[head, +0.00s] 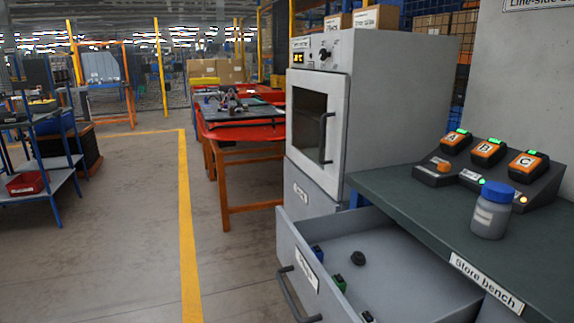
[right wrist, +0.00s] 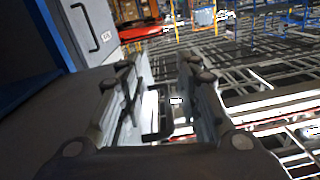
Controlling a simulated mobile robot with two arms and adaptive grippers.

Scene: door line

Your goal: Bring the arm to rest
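My right gripper (right wrist: 160,75) shows only in the right wrist view. Its two dark fingers stand apart, with nothing visibly gripped between them. A dark bar shows low between the fingers; I cannot tell whether it is a handle or part of the gripper. Neither gripper shows in the head view, and my left gripper is in no view. In the head view, a grey drawer (head: 400,240) stands open below the store bench (head: 425,195), with its handle (head: 297,294) at the front. A black round part (head: 358,258), a green part (head: 339,283) and a blue part (head: 318,252) lie in it.
A grey oven cabinet (head: 385,110) with a shut door stands behind the drawer. A blue-capped jar (head: 490,210) and a charger rack (head: 487,175) with blocks A, B and C are on the bench. A red table (head: 240,130) stands behind. Floor left of the drawer is clear.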

